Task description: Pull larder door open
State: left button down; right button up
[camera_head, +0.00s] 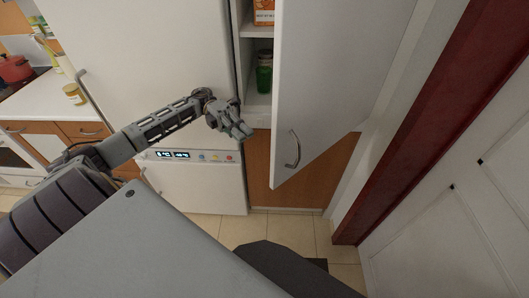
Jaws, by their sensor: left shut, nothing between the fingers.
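The white larder door (335,75) stands partly open in the head view, swung out toward me and to the right. Its curved metal handle (294,150) is near the lower left edge of the door. My left gripper (244,133) is shut and empty, to the left of the door's free edge and in front of the gap, apart from the handle. Through the gap, the larder shows a green jar (264,77) and an orange box (264,12) on its shelves. My right gripper is not in view.
A white fridge (150,60) with a display panel stands left of the larder. A counter (40,102) with a red pot (14,68) and a jar (74,95) is far left. A dark red frame (430,125) and white door (455,200) border the right. Tiled floor shows below.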

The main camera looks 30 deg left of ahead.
aim_at(271, 158)
pick_arm(q)
jog(key=shift+s+a+r+g, duration=0.1)
jog(key=shift+a+r+g, duration=0.05)
jog(key=shift+g, duration=0.15)
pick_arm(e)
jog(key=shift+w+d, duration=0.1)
pick_arm(q)
jog(key=shift+d, duration=0.25)
jog(key=p+x, duration=0.2)
jog(key=x, duration=0.7)
jog(key=shift+d+p, duration=0.25)
jog(key=shift+p, duration=0.15)
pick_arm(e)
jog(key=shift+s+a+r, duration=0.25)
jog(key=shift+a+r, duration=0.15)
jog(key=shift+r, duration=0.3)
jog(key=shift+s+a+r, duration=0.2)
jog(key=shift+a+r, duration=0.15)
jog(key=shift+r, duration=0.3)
pick_arm(q)
jog(key=shift+s, duration=0.1)
jog(key=shift+d, duration=0.15)
